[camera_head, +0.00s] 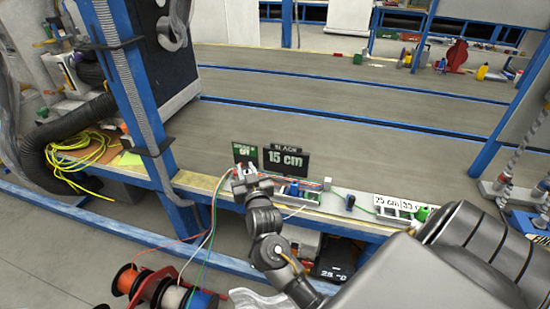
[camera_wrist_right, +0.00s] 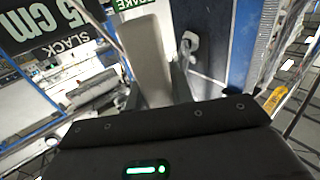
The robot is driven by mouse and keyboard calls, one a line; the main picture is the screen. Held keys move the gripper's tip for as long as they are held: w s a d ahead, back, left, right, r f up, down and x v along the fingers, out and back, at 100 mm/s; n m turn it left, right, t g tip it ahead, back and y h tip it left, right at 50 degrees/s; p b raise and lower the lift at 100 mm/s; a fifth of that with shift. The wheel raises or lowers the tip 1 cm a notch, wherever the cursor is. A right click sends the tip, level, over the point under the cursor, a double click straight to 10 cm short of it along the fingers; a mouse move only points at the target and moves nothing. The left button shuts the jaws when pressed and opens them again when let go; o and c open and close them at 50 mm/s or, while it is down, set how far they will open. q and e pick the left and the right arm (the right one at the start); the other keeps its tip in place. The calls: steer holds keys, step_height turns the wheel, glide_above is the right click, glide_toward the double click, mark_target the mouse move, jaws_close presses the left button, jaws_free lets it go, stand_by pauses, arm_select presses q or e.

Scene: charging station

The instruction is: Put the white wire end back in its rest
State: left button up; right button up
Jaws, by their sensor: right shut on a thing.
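My right gripper (camera_head: 246,172) is at the bench's front edge, just in front of the small green sign (camera_head: 245,153). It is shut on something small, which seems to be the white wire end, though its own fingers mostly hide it. Orange, white and green wires (camera_head: 211,222) rise from the spools on the floor to the bench edge beside this gripper. A grey holder strip (camera_head: 300,195) sits on the edge to the right. I cannot make out the white wire's rest. My left gripper is not in view.
A black "15 cm" sign (camera_head: 286,161) stands behind the strip. Several wire spools (camera_head: 172,297) are below the edge. A blue post (camera_head: 150,110) rises to the left. The grey bench top (camera_head: 330,125) behind the signs is mostly clear.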

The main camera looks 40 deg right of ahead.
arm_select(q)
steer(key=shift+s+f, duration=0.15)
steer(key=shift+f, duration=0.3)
arm_select(e)
steer(key=w+d+f+m+g+h, duration=0.1)
steer(key=d+f+m+g+h, duration=0.1)
steer(key=d, duration=0.5)
steer(key=w+d+f+m+g+h, duration=0.2)
steer(key=d+f+m+g+h, duration=0.1)
steer(key=d+h, duration=0.3)
steer(key=shift+w+d+m+g, duration=0.15)
steer(key=shift+d+m+g, duration=0.55)
steer(key=shift+d+m, duration=0.25)
arm_select(q)
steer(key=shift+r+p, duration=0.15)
steer(key=shift+p, duration=0.15)
